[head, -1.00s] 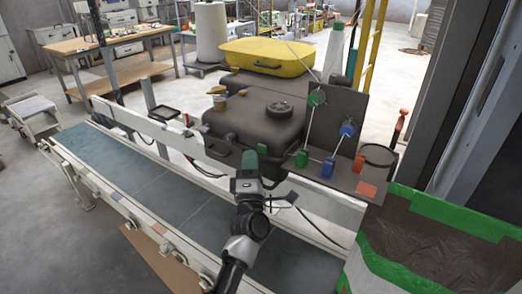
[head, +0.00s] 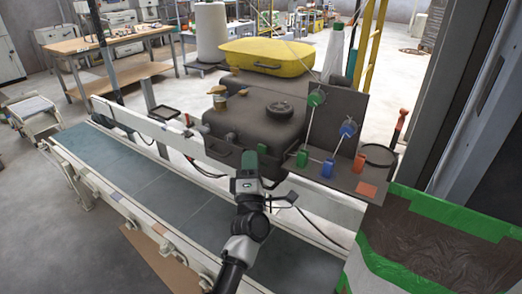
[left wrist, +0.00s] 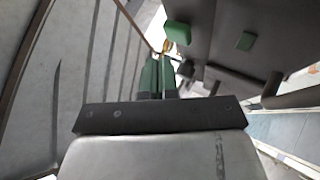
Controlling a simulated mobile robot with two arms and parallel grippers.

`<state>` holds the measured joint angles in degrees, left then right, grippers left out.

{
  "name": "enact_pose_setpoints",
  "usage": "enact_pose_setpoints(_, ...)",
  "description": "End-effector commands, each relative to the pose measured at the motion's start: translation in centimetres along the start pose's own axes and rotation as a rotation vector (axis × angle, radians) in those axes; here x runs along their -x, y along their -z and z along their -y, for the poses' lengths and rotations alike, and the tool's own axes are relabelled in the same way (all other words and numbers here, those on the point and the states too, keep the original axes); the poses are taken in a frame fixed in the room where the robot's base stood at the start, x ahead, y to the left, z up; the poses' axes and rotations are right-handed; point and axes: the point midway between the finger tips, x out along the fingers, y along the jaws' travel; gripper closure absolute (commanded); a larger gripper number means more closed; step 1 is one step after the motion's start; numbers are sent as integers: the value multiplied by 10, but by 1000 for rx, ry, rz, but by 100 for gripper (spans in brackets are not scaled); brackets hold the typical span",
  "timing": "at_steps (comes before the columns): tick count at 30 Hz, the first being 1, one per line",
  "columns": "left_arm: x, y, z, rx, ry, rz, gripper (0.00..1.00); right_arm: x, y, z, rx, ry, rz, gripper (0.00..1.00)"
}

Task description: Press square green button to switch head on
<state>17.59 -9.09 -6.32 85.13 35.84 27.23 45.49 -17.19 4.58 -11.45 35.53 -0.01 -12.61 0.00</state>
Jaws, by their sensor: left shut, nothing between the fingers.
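My left gripper (head: 250,158) reaches over the conveyor from the front of the head view, in front of the dark machine body (head: 262,112). In the left wrist view its two green fingers (left wrist: 158,68) are together with nothing between them. In that view a square green piece (left wrist: 245,41) sits on a dark panel, up and right of the fingertips. Another green block (left wrist: 177,32) lies just beyond the tips. I cannot tell which of the two is the button, or whether the tips touch anything. In the head view the gripper hides part of the machine's front. My right gripper is out of view.
The conveyor belt (head: 100,160) runs along the left with a pale rail behind it. A green-edged bin (head: 450,213) stands at right. A yellow case (head: 267,55) is behind.

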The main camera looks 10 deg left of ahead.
Motion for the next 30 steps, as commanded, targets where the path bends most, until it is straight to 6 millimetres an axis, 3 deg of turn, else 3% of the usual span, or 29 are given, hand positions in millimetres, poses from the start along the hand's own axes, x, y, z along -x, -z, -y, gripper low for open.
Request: enact_pose_setpoints(30, -7, -5, 5, 0, 0, 0, 100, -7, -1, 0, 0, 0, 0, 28)
